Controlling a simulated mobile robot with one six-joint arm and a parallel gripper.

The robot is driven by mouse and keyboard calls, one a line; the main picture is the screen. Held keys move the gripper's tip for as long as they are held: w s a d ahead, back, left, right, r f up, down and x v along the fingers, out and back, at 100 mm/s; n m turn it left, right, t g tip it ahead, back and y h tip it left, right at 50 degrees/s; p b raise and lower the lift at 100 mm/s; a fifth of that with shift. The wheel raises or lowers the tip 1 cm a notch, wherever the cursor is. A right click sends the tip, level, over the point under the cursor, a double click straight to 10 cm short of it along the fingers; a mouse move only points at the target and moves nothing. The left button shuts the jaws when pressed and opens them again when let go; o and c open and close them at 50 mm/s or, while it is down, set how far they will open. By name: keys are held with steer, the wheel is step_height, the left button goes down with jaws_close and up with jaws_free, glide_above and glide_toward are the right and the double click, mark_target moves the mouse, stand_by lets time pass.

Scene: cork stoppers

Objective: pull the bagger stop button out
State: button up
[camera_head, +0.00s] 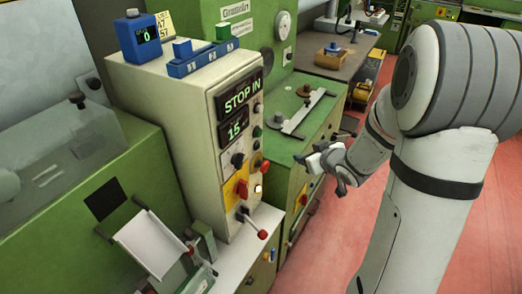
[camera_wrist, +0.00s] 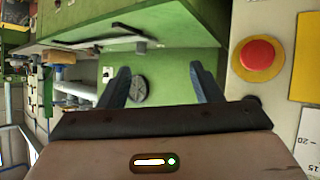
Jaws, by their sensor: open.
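In the wrist view, a round red button (camera_wrist: 260,55) sits on a yellow disc on a pale panel, to the right of my fingers. A red knob (camera_head: 265,166) at the panel's right edge in the head view may be the same button. The cream control cabinet (camera_head: 160,105) shows "STOP IN" on its upper display (camera_head: 239,97) and 15 on the lower one. My gripper (camera_head: 325,163) is open and empty, to the right of the cabinet and apart from it. Its two fingers (camera_wrist: 162,80) show in the wrist view, with nothing between them.
A red-tipped lever (camera_head: 262,234) sticks out low on the cabinet, below an orange plate (camera_head: 242,188). A green bench (camera_head: 300,118) with a metal bar on top stands behind my gripper. Blue boxes (camera_head: 202,60) sit on the cabinet top. Red floor lies to the right.

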mark_target(268, 167)
steer(key=s+a+f+n+g+y, duration=0.15)
steer(key=s+a+f+y, duration=0.25)
steer(key=a+y, duration=0.55)
steer(key=shift+n+y, duration=0.45)
steer(key=shift+y, duration=0.3)
steer(key=x, duration=0.3)
steer(key=w+p+x, duration=0.1)
steer(key=x, duration=0.1)
steer(key=shift+d+f, duration=0.15)
steer(key=shift+d, duration=0.05)
steer(key=shift+c, duration=0.3)
